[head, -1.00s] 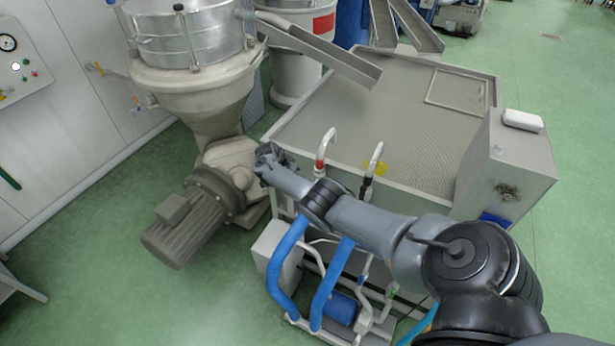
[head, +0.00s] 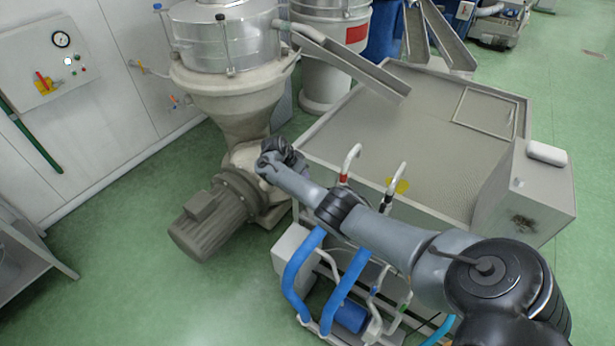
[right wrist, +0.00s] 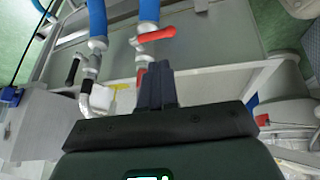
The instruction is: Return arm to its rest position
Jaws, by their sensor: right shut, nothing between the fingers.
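My right arm comes in from the lower right of the head view and reaches toward the left. Its gripper (head: 268,162) is at the far end, in front of the grey motor housing under the mill. In the right wrist view the fingers of my right gripper (right wrist: 157,82) are together, with nothing between them. Beyond them are pipes and a red valve handle (right wrist: 158,36). I do not see my left gripper in either view.
A large grey tank (head: 380,130) with hoses and blue pipes (head: 300,275) stands beside and under my arm. A motor (head: 215,215) on the hopper base is near my gripper. A wall panel (head: 50,60) is at the left. Green floor (head: 130,270) is clear at lower left.

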